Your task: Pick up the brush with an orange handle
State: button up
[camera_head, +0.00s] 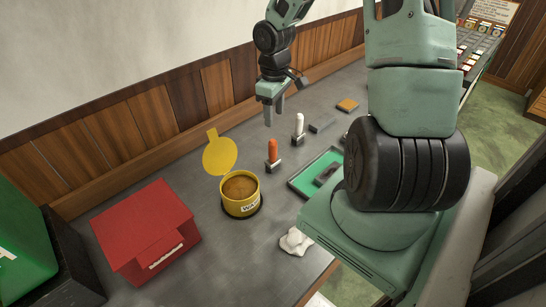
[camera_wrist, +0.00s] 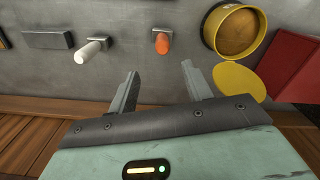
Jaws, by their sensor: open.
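In the wrist view the orange handle (camera_wrist: 162,43) shows just beyond my fingertips, a little above the middle of the gap. My gripper (camera_head: 273,113) hangs above the counter, over and slightly behind the brush; its two fingers (camera_wrist: 158,75) are apart with nothing between them. A similar brush with a white handle (camera_head: 299,125) stands to the right of it in the head view, and to the left in the wrist view (camera_wrist: 90,50).
A yellow tin (camera_head: 240,208) with its lid raised stands left of the orange brush, and a red box (camera_head: 146,232) further left. A green tray (camera_head: 306,179) lies to the right. A white crumpled cloth (camera_head: 295,241) is near the front edge. A wooden wall runs behind.

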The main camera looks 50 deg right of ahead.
aim_at(274, 140)
notch_tip(274, 140, down, 10)
jog(key=shift+a+f, duration=0.1)
jog(key=shift+f, duration=0.05)
jog(key=shift+a+f+p, duration=0.15)
jog(key=shift+f+p, duration=0.2)
jog(key=shift+f, duration=2.35)
jog(key=c, duration=1.1)
